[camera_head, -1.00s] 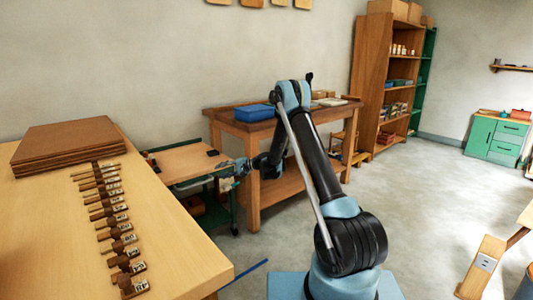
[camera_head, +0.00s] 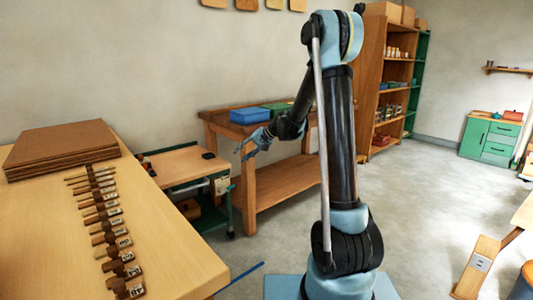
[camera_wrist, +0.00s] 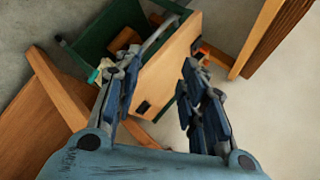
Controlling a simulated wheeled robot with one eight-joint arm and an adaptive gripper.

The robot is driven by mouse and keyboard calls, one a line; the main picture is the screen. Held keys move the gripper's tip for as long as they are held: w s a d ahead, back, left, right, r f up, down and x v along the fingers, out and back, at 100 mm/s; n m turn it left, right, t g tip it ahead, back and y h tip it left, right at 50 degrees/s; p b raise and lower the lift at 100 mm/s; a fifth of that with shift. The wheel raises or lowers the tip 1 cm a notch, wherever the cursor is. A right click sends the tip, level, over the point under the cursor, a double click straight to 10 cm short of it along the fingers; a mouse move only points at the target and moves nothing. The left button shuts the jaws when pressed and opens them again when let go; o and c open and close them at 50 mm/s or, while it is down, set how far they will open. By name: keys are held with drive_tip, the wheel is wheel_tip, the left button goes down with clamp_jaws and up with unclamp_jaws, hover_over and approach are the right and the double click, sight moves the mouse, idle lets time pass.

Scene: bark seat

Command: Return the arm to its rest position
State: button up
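My gripper (camera_head: 246,146) is in the air in the head view, in front of the wooden workbench and above the right end of the small green cart. My arm stands tall, with its elbow high and the forearm sloping down to the left. In the wrist view my gripper (camera_wrist: 155,100) shows its two fingers well apart, with nothing between them. The cart's wooden top (camera_wrist: 178,58) lies beyond the fingers.
A long table (camera_head: 150,240) at the left holds a brown board stack (camera_head: 62,152) and a row of several labelled tools (camera_head: 103,215). The green cart (camera_head: 182,164) stands beside the workbench (camera_head: 275,185). A blue box (camera_head: 249,115) sits on the workbench. The floor at right centre is clear.

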drive_tip(key=s+d+r+h, duration=0.2)
drive_tip(key=s+d, duration=0.6)
drive_tip(key=s, duration=0.2)
drive_tip(key=s+d+r+h, duration=0.2)
drive_tip(key=s+d+h, duration=0.1)
drive_tip(key=s+d, duration=0.65)
drive_tip(key=s+d+f+h, duration=0.1)
drive_tip(key=s+d+f, duration=0.2)
drive_tip(key=s, duration=0.5)
drive_tip(key=s+d+f+h, duration=0.2)
drive_tip(key=s+d+f, duration=0.1)
drive_tip(key=s+d, duration=0.2)
drive_tip(key=s+d+f+h, duration=0.2)
drive_tip(key=s+d+f, duration=0.1)
drive_tip(key=s, duration=0.7)
drive_tip(key=shift+s+d+f+n, duration=0.35)
drive_tip(key=shift+d+n, duration=0.05)
drive_tip(key=shift+d, duration=0.35)
drive_tip(key=shift+w+f, duration=0.2)
drive_tip(key=shift+w, duration=0.25)
